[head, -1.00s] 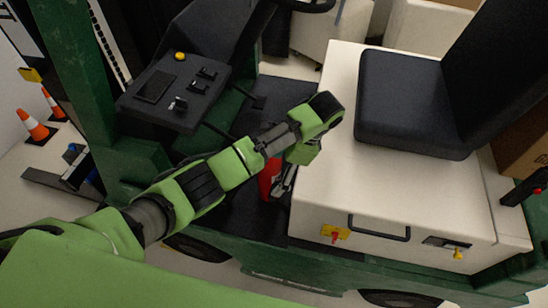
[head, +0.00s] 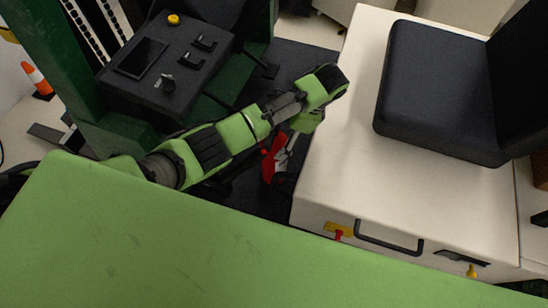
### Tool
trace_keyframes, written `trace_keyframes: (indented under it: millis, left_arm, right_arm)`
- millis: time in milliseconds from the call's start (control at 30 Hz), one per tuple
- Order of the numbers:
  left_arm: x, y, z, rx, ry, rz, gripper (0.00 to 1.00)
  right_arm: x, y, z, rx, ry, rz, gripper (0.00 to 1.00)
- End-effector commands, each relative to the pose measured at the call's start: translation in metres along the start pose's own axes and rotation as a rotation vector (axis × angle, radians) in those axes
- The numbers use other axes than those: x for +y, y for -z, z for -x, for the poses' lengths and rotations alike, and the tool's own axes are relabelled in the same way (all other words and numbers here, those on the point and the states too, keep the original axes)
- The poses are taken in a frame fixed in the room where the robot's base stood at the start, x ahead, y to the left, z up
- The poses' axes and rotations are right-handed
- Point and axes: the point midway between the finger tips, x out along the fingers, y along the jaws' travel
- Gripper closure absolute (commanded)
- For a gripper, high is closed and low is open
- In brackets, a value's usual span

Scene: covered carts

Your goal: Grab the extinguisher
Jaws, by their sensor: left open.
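The red extinguisher (head: 268,164) stands in the dark footwell of a green vehicle, against the side of the white seat box. Only part of its red body shows; my left arm hides the rest. My left gripper (head: 283,160) points down at the extinguisher from above, its metal fingers beside or around the red body; I cannot tell whether they touch it. The gripper is open. My right gripper is not in view.
The white seat box (head: 340,180) with a black seat (head: 440,95) rises close on the right. A dark control panel (head: 165,65) and a green post (head: 60,60) stand to the left. An orange cone (head: 37,80) is on the floor at far left.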

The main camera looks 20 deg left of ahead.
Motion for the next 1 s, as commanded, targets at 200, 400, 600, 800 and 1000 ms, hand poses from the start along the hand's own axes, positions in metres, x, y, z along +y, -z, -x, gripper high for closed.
trace_keyframes:
  millis: [200, 400, 600, 800, 1000]
  left_arm:
    - [0.002, -0.002, -0.015, -0.003, -0.004, -0.001, 0.19]
    - [0.003, -0.001, -0.046, -0.004, -0.003, -0.001, 0.19]
    - [0.003, 0.001, -0.059, -0.001, 0.0, -0.001, 0.19]
    - [0.002, 0.001, -0.059, -0.001, 0.0, -0.001, 0.29]
    - [0.003, 0.001, -0.058, -0.001, 0.0, -0.001, 0.81]
  right_arm:
    - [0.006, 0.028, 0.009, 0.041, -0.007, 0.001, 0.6]
    - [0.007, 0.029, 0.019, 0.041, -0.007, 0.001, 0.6]
    - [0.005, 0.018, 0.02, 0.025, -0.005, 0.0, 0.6]
    - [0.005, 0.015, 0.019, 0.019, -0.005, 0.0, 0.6]
    - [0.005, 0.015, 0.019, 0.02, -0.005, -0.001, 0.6]
